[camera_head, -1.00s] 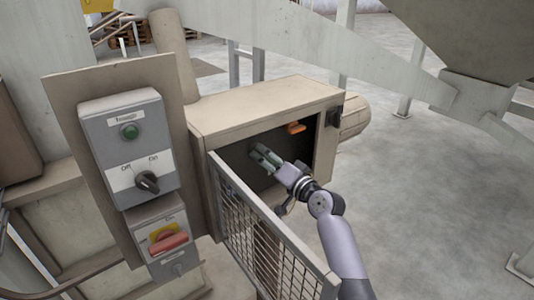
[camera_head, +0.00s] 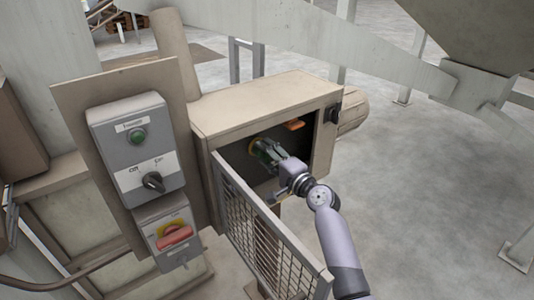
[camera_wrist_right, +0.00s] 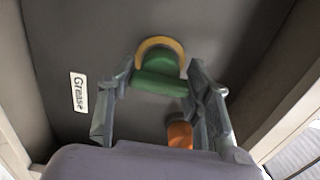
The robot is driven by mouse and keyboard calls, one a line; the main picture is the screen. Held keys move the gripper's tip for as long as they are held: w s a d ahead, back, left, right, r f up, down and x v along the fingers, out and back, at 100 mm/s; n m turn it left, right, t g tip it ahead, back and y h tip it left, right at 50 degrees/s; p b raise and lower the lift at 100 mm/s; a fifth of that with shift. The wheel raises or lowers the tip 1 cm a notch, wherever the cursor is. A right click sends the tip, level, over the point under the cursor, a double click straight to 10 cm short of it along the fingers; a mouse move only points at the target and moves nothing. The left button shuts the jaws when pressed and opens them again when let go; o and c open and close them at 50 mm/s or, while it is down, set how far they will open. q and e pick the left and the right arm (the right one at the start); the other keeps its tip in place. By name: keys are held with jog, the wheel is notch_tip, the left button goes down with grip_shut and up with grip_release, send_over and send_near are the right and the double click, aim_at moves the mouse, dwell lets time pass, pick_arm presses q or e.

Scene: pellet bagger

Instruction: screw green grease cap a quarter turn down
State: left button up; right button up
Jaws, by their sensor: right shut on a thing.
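The green grease cap (camera_wrist_right: 160,84) shows in the right wrist view, in front of a yellow ring (camera_wrist_right: 161,42) on the dark back wall of the cabinet. My right gripper (camera_wrist_right: 160,72) has one finger on each side of the cap and is shut on it. In the head view my right gripper (camera_head: 262,149) reaches through the cabinet opening, and its fingers hide most of the cap. A white "Grease" label (camera_wrist_right: 79,92) is on the wall to the left of the cap. My left gripper is not in view.
An orange part (camera_wrist_right: 180,134) sits close to the right finger; an orange part also shows inside the cabinet (camera_head: 294,125). A grey switch box (camera_head: 138,150) is left of the cabinet (camera_head: 262,106).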

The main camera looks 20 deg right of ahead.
dwell(0.4)
jog(key=o, duration=1.2)
jog(key=shift+c, duration=0.2)
jog(key=v, duration=1.2)
